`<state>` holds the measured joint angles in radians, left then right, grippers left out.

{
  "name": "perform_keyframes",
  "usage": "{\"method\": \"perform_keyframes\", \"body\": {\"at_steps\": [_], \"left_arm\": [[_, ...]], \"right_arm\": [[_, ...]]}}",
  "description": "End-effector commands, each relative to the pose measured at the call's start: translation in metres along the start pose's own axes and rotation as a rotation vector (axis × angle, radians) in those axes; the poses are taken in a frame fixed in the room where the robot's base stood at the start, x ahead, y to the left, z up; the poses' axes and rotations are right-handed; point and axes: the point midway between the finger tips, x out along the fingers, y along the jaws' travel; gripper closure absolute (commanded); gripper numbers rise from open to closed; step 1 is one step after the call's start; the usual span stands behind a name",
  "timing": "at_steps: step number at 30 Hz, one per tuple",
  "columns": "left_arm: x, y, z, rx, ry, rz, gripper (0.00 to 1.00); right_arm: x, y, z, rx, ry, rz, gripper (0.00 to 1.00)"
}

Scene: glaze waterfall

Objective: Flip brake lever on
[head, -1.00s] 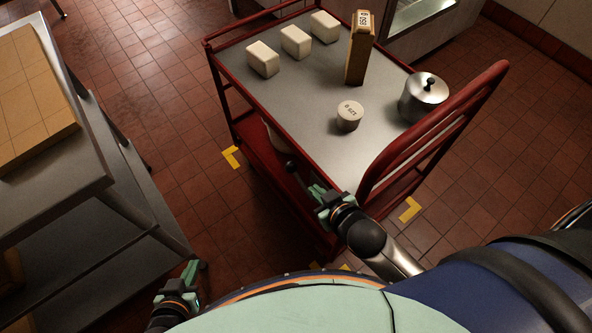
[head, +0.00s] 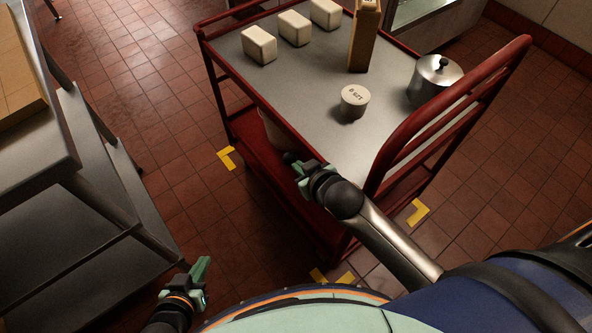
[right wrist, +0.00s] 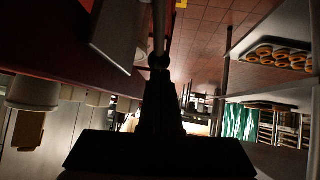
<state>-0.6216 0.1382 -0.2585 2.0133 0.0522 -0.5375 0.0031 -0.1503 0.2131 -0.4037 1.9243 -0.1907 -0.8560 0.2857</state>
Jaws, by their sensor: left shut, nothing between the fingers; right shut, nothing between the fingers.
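The red cart (head: 272,107) with a grey top stands ahead of me. What looks like the brake lever's dark knob (head: 289,157) shows at its near left side, just past my right fingertips. In the right wrist view a rod with a round knob (right wrist: 158,61) lies right at the fingertips; I cannot tell whether they touch. My right gripper (head: 306,171) is shut and empty beside the cart's side; it is a dark shape in the wrist view (right wrist: 160,88). My left gripper (head: 196,278) is shut and empty, low over the floor at left.
The cart top carries white blocks (head: 259,45), a tan upright box (head: 363,40), a white labelled cylinder (head: 354,101) and a metal pot (head: 436,78). Its red handle (head: 455,100) rises at right. A metal table (head: 60,150) stands at left. Yellow marks (head: 228,158) surround the cart.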

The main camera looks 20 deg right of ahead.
Motion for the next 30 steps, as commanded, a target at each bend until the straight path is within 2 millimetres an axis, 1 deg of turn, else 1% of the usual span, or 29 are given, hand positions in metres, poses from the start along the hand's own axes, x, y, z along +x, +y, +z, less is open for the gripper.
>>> {"method": "perform_keyframes", "body": {"at_steps": [1, 6, 13, 26, 30], "left_arm": [[0.007, -0.002, 0.006, 0.003, 0.004, 0.0, 1.0], [0.013, -0.006, 0.013, 0.009, 0.011, -0.007, 1.0], [0.012, -0.009, 0.028, 0.006, -0.012, -0.012, 1.0], [0.01, -0.009, 0.024, 0.006, -0.005, -0.014, 1.0], [0.007, -0.009, 0.02, 0.006, -0.004, -0.014, 1.0]], "right_arm": [[0.01, -0.001, 0.004, 0.0, 0.003, 0.0, 1.0], [0.023, -0.001, 0.002, 0.0, 0.002, 0.0, 1.0], [0.029, 0.0, 0.0, 0.0, 0.001, 0.0, 1.0], [0.029, 0.0, -0.001, 0.0, -0.001, 0.0, 1.0], [0.029, 0.004, -0.001, -0.002, -0.013, 0.0, 1.0]]}}
